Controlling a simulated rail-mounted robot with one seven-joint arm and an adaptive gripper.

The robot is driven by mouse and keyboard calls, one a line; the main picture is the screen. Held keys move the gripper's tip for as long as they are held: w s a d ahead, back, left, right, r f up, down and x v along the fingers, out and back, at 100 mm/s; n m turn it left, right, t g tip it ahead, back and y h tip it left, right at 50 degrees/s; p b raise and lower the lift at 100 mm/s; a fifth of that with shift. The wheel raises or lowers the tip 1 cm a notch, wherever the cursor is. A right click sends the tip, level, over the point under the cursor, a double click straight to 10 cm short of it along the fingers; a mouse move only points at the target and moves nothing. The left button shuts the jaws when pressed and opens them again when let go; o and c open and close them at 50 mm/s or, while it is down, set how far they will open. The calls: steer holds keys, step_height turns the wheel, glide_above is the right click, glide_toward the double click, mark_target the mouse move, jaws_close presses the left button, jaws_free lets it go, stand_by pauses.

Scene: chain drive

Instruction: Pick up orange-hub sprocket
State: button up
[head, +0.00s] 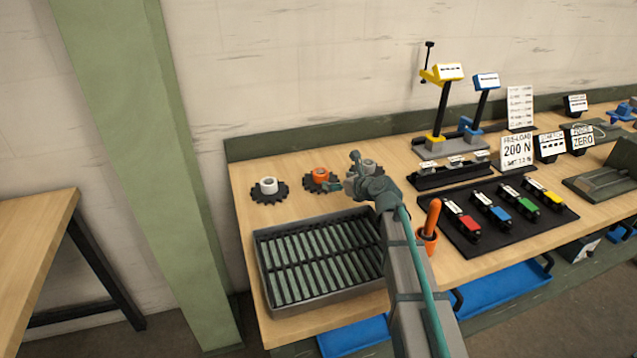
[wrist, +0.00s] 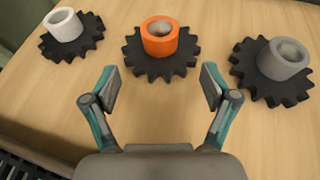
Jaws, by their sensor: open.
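The orange-hub sprocket (wrist: 160,45) lies flat on the wooden bench, a black toothed disc with an orange hollow hub standing up. It also shows in the head view (head: 320,177), left of my gripper (head: 347,180). In the wrist view my gripper (wrist: 153,88) is open and empty, its two fingers spread wide. The orange-hub sprocket lies just beyond the fingertips, roughly centred between them, and is not between the fingers. A white-hub sprocket (wrist: 66,30) lies to its left and a grey-hub sprocket (wrist: 280,62) to its right, partly hidden behind my arm in the head view.
A grey slatted tray (head: 262,284) stands at the bench's front left. An orange holder (head: 427,240) with an upright handle is right of my arm. A black mat (head: 500,240) with several coloured blocks lies farther right. Bare wood surrounds the sprockets.

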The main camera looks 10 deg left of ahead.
mark_target(325, 176)
steer(key=p+x, duration=0.1)
steer(key=x, duration=0.9)
steer(key=shift+w+r, duration=0.1)
steer(key=shift+r, duration=0.05)
jaws_close()
steer(key=shift+r, duration=0.1)
